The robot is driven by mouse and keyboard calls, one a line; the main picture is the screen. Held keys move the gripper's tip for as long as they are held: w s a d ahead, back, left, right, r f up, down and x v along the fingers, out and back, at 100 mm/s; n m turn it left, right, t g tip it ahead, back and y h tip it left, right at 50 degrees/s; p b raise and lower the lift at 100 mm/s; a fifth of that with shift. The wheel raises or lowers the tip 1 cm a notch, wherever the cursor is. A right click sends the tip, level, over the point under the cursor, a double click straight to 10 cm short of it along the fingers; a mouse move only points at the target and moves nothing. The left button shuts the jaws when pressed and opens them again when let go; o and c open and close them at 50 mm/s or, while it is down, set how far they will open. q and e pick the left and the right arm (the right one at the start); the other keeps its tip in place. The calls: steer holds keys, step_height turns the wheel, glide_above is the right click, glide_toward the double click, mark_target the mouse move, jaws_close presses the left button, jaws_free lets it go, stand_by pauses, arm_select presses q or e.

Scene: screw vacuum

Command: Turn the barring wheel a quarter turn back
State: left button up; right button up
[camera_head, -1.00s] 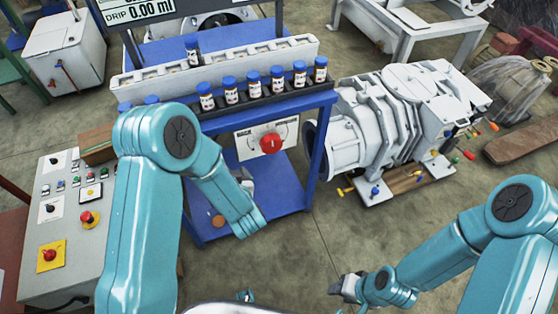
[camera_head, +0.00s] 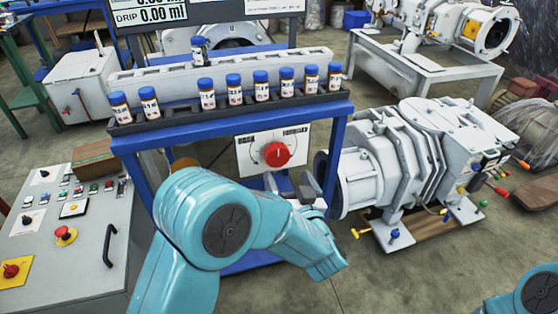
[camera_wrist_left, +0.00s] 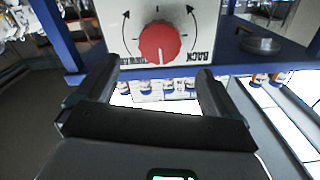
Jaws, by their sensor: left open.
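A round red wheel (camera_head: 277,154) sits on a white plate (camera_head: 244,156) with printed curved arrows and lettering, on the front of a blue rack. In the wrist view the same wheel (camera_wrist_left: 160,42) appears upside down, with "BACK" readable beside it. My left gripper (camera_head: 289,184) is just below and in front of the wheel, partly hidden by my arm. In the wrist view its two fingers (camera_wrist_left: 157,75) are spread wide and empty, with the wheel beyond and between them, apart from both. My right arm shows only at the lower right corner; its gripper is out of view.
Several blue-capped vials (camera_head: 260,85) stand in a row above the plate. A grey control panel (camera_head: 95,245) with buttons is at the left. A pale pump body (camera_head: 405,160) lies at the right. Open floor (camera_head: 400,275) is in front of it.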

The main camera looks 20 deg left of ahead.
mark_target(279, 157)
arm_select(q)
steer(key=b+x, duration=0.1)
steer(key=x, duration=0.8)
steer(key=shift+w+a, duration=0.1)
steer(key=shift+w, duration=0.05)
steer(key=c, duration=1)
